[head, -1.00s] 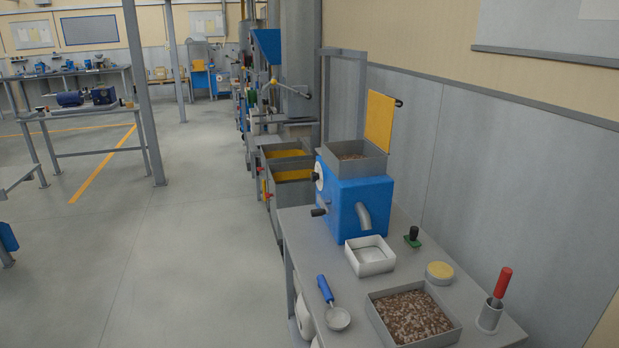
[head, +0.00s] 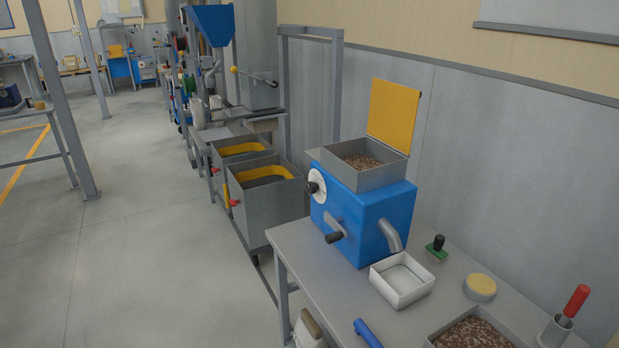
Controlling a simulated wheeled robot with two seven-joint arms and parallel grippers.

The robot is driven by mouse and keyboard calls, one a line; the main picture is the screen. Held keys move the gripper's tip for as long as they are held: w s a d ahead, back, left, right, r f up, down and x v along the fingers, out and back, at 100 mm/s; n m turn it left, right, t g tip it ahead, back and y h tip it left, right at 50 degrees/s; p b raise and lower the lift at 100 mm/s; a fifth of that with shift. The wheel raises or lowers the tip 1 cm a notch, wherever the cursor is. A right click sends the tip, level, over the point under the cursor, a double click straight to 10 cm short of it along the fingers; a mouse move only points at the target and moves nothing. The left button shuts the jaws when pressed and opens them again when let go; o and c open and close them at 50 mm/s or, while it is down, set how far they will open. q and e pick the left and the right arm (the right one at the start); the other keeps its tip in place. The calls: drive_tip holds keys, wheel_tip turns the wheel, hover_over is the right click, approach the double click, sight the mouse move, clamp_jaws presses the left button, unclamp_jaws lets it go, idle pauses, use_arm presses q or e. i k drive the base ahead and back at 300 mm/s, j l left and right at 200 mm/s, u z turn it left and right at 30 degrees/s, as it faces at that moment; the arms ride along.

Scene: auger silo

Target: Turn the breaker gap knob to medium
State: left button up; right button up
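The breaker is a blue box (head: 365,222) on the grey table at the right of the head view. Its white round dial (head: 316,187) with a dark knob (head: 313,188) is on the face turned to the left. I see it at a steep angle and cannot read the setting. Below it is a crank with a black handle (head: 334,237). The open hopper (head: 364,164) on top holds brown nibs or beans, and its yellow lid (head: 394,114) stands raised behind. Neither of my grippers is in view.
A white tray (head: 402,293) sits under the spout. A green-based tool (head: 437,249), a yellow round lid (head: 480,287), a bean tray (head: 434,339) and a red-handled tool (head: 576,299) share the table. Grey bins (head: 268,213) stand behind it. The floor (head: 130,260) to the left is clear.

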sight(312, 187)
drive_tip(key=i+j+z, duration=0.15)
drive_tip(key=j, duration=0.25)
drive_tip(key=i+j+z, duration=0.15)
drive_tip(key=j, duration=0.25)
drive_tip(key=i+j+z, duration=0.1)
drive_tip(key=j, duration=0.3)
